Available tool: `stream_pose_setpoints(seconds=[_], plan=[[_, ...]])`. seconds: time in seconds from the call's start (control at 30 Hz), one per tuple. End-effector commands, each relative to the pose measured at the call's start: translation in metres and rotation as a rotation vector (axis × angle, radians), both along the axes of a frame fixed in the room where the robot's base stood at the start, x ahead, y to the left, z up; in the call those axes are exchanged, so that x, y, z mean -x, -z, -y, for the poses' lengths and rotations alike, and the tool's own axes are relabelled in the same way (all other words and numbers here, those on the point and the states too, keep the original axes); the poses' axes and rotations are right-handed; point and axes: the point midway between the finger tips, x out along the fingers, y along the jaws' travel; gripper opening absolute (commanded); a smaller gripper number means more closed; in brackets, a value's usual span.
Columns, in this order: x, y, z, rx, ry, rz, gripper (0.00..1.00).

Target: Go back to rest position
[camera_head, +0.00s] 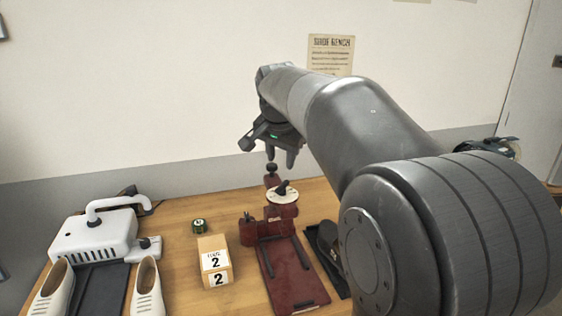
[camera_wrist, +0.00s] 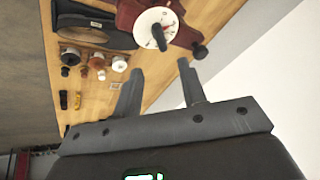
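My gripper (camera_head: 281,157) is above the back part of the wooden bench, near the wall, with its fingers pointing down. In the wrist view my gripper (camera_wrist: 157,80) has its two fingers apart with nothing between them. Below it in the head view is a dark red device (camera_head: 287,262) with a round white dial (camera_head: 282,196) and a black knob. The dial (camera_wrist: 156,28) also shows in the wrist view, beyond the fingertips. My arm hides the right part of the bench in the head view.
A cardboard box marked 2 (camera_head: 214,262), a small green tin (camera_head: 199,226), a white appliance (camera_head: 95,238) and white shoes (camera_head: 148,290) stand left. Dark shoes (camera_head: 326,250) lie right of the device. Several spools and small bottles (camera_wrist: 98,62) show in the wrist view. A poster (camera_head: 331,54) hangs behind.

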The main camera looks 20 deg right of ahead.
Motion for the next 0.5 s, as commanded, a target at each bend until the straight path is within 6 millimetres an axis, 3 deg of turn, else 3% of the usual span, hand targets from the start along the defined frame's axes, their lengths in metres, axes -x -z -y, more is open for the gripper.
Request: stream_pose_setpoints(seconds=[0.27, 0.37, 0.5], plan=[[0.005, 0.0, 0.0, 0.001, -0.012, 0.001, 0.38], [0.023, 0.001, -0.002, 0.006, -0.054, 0.001, 0.38], [0.068, 0.007, -0.009, 0.021, -0.167, 0.0, 0.38]])
